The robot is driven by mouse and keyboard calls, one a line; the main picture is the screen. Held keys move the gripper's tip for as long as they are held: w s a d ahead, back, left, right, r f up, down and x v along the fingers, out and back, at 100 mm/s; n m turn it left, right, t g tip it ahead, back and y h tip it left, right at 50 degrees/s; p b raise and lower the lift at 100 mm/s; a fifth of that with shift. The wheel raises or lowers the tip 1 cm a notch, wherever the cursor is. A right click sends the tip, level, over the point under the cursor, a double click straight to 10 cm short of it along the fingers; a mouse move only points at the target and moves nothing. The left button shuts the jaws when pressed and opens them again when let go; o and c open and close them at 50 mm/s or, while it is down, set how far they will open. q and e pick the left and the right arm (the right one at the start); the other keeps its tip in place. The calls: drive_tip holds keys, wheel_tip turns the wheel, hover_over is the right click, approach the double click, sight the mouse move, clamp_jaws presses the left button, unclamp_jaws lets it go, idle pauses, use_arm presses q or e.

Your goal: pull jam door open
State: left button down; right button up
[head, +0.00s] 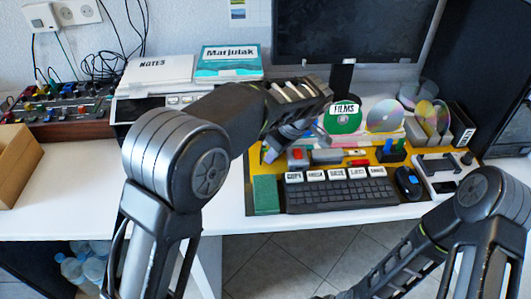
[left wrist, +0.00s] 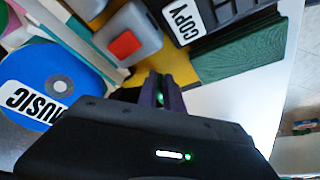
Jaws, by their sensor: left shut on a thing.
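My left gripper (head: 312,135) reaches over the desk's yellow mat in the head view. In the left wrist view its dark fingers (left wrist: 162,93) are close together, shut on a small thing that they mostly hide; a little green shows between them. I cannot tell whether the held thing is part of a door. I cannot make out a jam door or a jam label in either view. A blue disc marked MUSIC (left wrist: 50,88) lies left of the fingers in the left wrist view. My right arm comes in from the right, low; its gripper is out of view.
A grey box with a red button (left wrist: 128,44) is close to the left fingers. A green block (head: 267,194), a keyboard (head: 340,194), a mouse (head: 408,184) and a FILMS disc (head: 343,117) stand around. The monitor (head: 350,30) is behind.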

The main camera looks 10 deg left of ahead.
use_arm(q)
drive_tip(key=shift+w+d+r, duration=0.2)
drive_tip(key=shift+w+d, duration=0.1)
drive_tip(key=shift+w, duration=0.1)
drive_tip(key=shift+a+r, duration=0.1)
drive_tip(key=c, duration=1.5)
unclamp_jaws()
drive_tip(key=shift+w, duration=0.15)
drive_tip(key=shift+c, duration=0.2)
drive_tip(key=shift+s+f, duration=0.2)
drive_tip(key=shift+f, duration=0.05)
drive_tip(key=shift+r, duration=0.1)
drive_tip(key=v, duration=0.7)
drive_tip(key=shift+d+r+p, duration=0.25)
drive_tip(key=shift+r+p, duration=0.05)
drive_tip(key=shift+p, duration=0.1)
drive_tip(key=shift+s, duration=0.1)
drive_tip(key=shift+c, duration=0.4)
